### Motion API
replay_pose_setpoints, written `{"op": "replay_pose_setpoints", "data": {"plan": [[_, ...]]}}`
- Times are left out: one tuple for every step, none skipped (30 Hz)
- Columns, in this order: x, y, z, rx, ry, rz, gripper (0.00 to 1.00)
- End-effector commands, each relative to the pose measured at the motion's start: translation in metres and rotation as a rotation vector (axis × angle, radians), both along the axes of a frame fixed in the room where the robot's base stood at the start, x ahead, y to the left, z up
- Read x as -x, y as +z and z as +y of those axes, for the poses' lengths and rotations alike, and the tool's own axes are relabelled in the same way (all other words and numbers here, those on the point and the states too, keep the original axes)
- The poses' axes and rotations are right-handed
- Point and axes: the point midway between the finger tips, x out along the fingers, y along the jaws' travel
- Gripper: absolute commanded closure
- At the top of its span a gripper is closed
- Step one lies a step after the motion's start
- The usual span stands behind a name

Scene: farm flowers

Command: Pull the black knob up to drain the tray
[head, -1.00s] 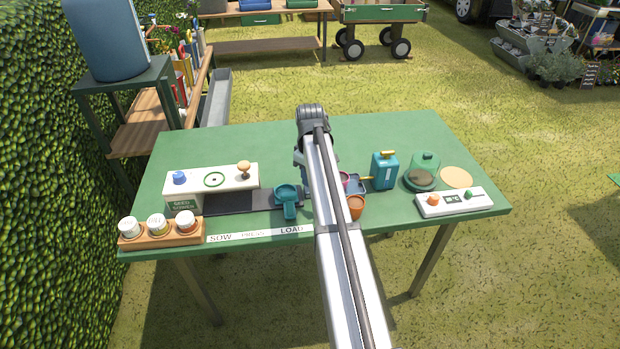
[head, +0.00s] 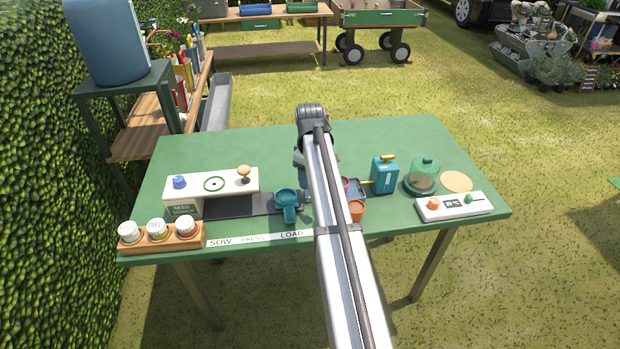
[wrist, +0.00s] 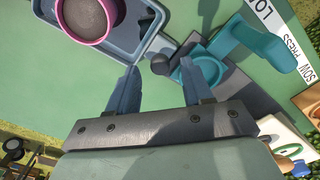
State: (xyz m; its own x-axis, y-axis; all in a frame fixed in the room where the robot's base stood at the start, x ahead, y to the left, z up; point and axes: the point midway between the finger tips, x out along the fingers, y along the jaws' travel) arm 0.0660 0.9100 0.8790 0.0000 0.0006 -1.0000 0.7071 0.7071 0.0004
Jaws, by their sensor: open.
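The black knob (wrist: 160,64) shows in the wrist view as a small dark ball beside the corner of the blue-grey tray (wrist: 150,22). A pink pot (wrist: 88,16) with a dark top stands in the tray. My gripper (wrist: 159,70) is open, with one blue finger on each side of the knob in the picture. I cannot tell whether either finger touches it. In the head view the tray (head: 361,187) is partly behind my arm, and the knob is hidden.
A teal press-like part (wrist: 250,45) is close to the right finger in the wrist view. An orange pot (head: 355,211), a teal can (head: 384,174) and a glass dome (head: 423,172) stand right of my arm. A white seed unit (head: 212,185) is at left. The back of the table is clear.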

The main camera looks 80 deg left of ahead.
Motion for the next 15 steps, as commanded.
{"op": "replay_pose_setpoints", "data": {"plan": [[0.0, 0.008, 0.001, -0.001, 0.0, 0.0, 0.5], [0.0, 0.013, 0.001, -0.001, 0.0, 0.0, 0.5], [0.0, 0.02, 0.0, -0.001, 0.0, 0.0, 0.5], [0.0, 0.025, 0.001, -0.001, 0.0, 0.0, 0.5], [0.0, 0.031, 0.001, -0.002, 0.0, -0.001, 0.5], [0.0, 0.04, 0.001, -0.003, 0.0, 0.0, 0.5], [0.0, 0.046, 0.001, -0.001, 0.0, 0.0, 0.5], [0.0, 0.052, 0.001, -0.001, 0.0, 0.0, 0.5], [0.0, 0.06, 0.001, -0.002, 0.0, -0.001, 0.5], [0.0, 0.066, 0.001, -0.003, 0.0, 0.0, 0.5], [0.0, 0.072, 0.001, -0.001, 0.0, 0.0, 0.5], [0.0, 0.079, 0.001, -0.001, 0.0, 0.0, 0.5], [0.0, 0.084, 0.001, -0.001, 0.0, 0.0, 0.5], [0.0, 0.089, 0.001, -0.001, 0.0, 0.0, 0.5], [0.0, 0.096, 0.001, -0.001, 0.0, 0.0, 0.5]]}}
